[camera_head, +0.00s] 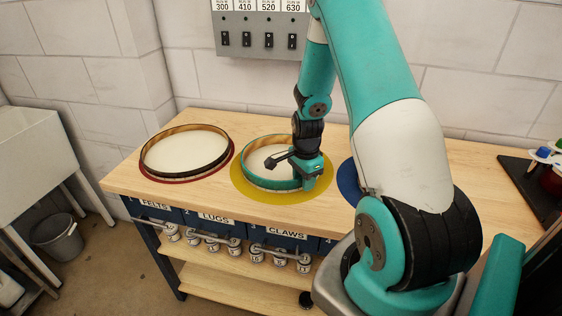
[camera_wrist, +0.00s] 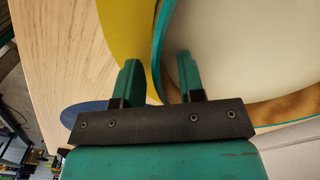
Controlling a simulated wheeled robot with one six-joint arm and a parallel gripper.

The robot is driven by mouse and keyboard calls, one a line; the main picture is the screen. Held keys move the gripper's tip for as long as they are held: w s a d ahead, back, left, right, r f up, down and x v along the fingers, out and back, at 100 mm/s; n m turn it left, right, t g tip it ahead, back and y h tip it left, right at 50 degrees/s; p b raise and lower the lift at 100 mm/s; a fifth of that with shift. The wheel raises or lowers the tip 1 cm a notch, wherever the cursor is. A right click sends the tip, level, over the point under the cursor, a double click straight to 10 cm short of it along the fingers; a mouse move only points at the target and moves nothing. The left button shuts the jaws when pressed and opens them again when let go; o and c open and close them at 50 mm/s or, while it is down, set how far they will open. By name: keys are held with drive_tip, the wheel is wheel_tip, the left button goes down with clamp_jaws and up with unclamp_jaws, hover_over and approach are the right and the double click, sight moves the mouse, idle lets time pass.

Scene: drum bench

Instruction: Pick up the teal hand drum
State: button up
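The teal hand drum (camera_head: 259,181), a round frame with a pale skin and a wooden inner face, lies on a round yellow mat (camera_head: 240,188) on the bench. My gripper (camera_head: 311,181) is at the drum's right side, pointing down. In the wrist view my gripper (camera_wrist: 160,80) is open, with a clear gap between its two teal fingers. The drum's teal rim (camera_wrist: 157,55) runs between them, one finger outside over the mat and one inside over the skin (camera_wrist: 225,50). I cannot tell whether either finger touches the rim.
A dark-rimmed drum (camera_head: 185,152) lies on a red mat to the left. A blue mat (camera_head: 347,181) is partly hidden behind my arm. A switch panel (camera_head: 262,30) hangs on the wall. A dark tray (camera_head: 530,180) is at the far right. Bare wood lies between the mats.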

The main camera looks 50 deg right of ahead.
drive_tip(key=shift+f, duration=0.15)
clamp_jaws()
drive_tip(key=shift+r, duration=0.2)
